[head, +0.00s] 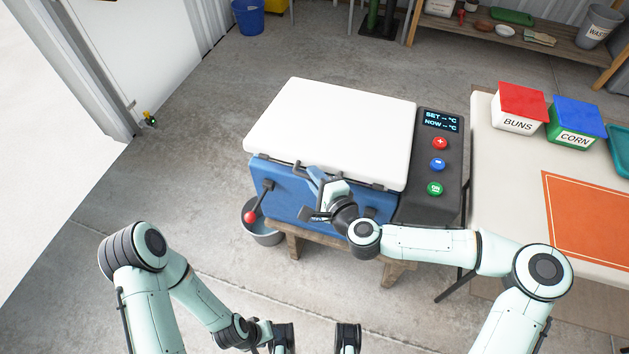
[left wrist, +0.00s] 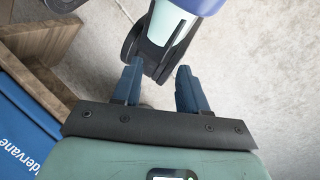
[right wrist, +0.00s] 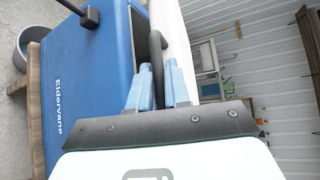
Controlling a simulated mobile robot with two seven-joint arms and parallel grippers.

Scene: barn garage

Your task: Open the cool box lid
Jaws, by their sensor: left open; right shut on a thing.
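The cool box (head: 285,200) has a blue body and a white lid (head: 330,125). The lid lies over the box, and a dark gap shows between lid and body in the right wrist view (right wrist: 140,22). My right gripper (head: 317,184) is at the lid's front edge. It is shut on the dark lid handle (right wrist: 157,45), which shows between its fingers in the right wrist view. My left gripper (head: 315,338) is open and empty, low in front of the box. Its spread fingers show in the left wrist view (left wrist: 157,88).
A red-knobbed lever (head: 251,216) is on the box front, above a grey bucket (head: 266,238). A control panel (head: 432,160) is on the right. A table (head: 510,170) with BUNS (head: 518,110) and CORN (head: 571,130) bins stands further right.

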